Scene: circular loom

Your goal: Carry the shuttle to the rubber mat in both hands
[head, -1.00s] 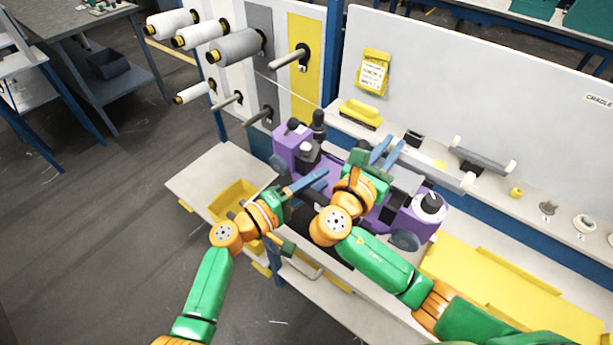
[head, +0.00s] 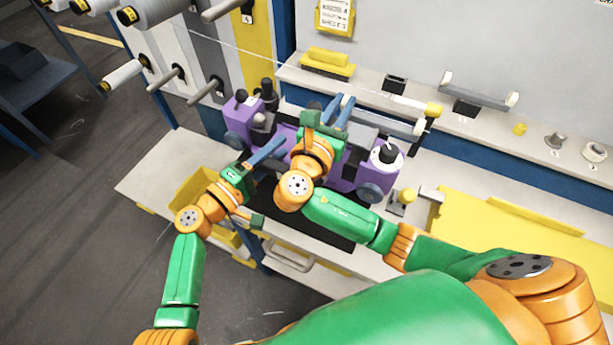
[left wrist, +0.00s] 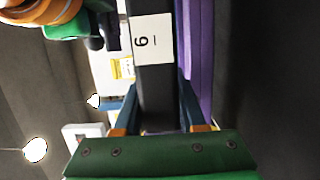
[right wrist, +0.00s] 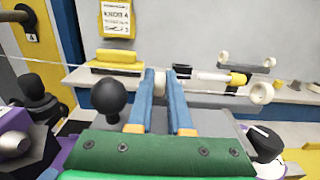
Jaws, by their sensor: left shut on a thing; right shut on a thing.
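The shuttle (head: 343,179) is a long purple body with dark knobs and grey wheels, lying in front of the back bench. A black mat (head: 325,229), apparently the rubber mat, shows below and in front of it; I cannot tell whether they touch. My left gripper (head: 270,150) is shut on the shuttle's near left side. The left wrist view shows a dark bar labelled 9 or 6 (left wrist: 153,40) between its fingers, beside purple. My right gripper (head: 343,108) is shut on the shuttle's middle; the held part is mostly hidden. A black knob (right wrist: 110,98) stands beside its fingers.
A shelf behind holds a yellow block (head: 327,64) and a grey roller (head: 478,90). A yellow bin (head: 195,190) is left. Spools and pegs project upper left, with a thread stretched across.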

